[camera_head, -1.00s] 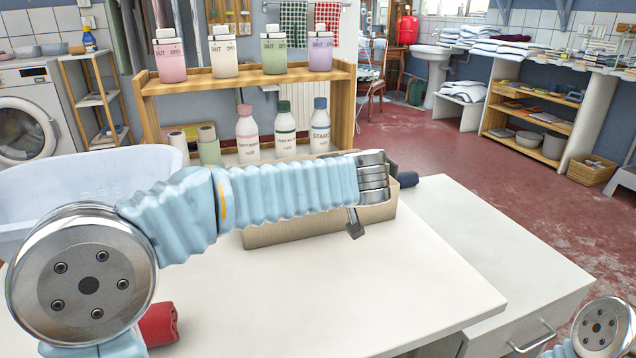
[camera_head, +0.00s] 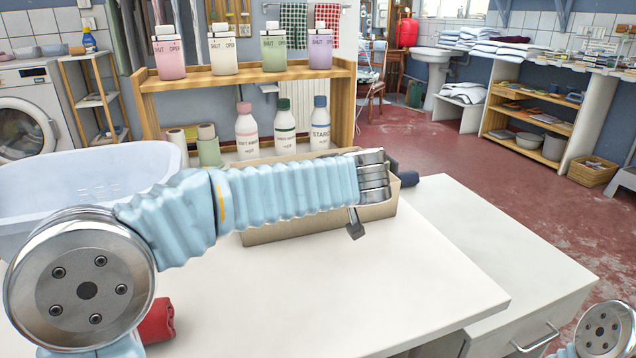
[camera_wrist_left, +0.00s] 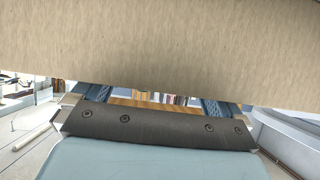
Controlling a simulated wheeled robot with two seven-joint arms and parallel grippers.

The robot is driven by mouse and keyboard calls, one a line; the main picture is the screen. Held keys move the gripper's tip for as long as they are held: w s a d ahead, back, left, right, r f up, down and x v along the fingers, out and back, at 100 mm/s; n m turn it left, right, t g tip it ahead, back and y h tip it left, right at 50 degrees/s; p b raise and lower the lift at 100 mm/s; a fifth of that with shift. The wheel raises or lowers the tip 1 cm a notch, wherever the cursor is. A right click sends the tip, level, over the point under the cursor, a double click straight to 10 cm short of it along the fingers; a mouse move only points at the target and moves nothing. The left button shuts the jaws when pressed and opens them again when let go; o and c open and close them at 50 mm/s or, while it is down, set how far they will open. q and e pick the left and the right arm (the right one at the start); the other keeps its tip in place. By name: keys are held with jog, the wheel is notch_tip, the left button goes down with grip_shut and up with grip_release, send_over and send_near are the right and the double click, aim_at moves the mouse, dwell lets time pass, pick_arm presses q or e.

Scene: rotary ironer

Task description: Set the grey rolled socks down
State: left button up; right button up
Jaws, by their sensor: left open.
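I cannot make out grey rolled socks in either view. A beige open box (camera_head: 300,229) stands on the white table (camera_head: 330,300), and my left arm reaches across in front of it, hiding much of it. My left gripper (camera_wrist_left: 158,98) is open, its two fingers apart in the left wrist view, with nothing visible between them. A pale beige surface, apparently the box, fills the top of that view and hides what lies beyond. A dark navy roll (camera_head: 409,179) lies at the box's right end. My right gripper is out of view.
A red roll (camera_head: 158,322) lies at the table's left, partly behind my arm. A pale tub (camera_head: 85,185) stands at the left. A wooden shelf (camera_head: 250,78) with several bottles stands behind the box. The table's front and right are clear.

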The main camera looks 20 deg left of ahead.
pick_arm(q)
jog(key=shift+r+p, duration=0.85)
jog(key=shift+p, duration=0.2)
jog(key=b+v, duration=0.1)
jog(key=v, duration=1)
jog(key=shift+s+d+b, duration=0.25)
jog(key=shift+s+b, duration=0.05)
jog(key=shift+s, duration=0.1)
jog(key=shift+f, duration=0.1)
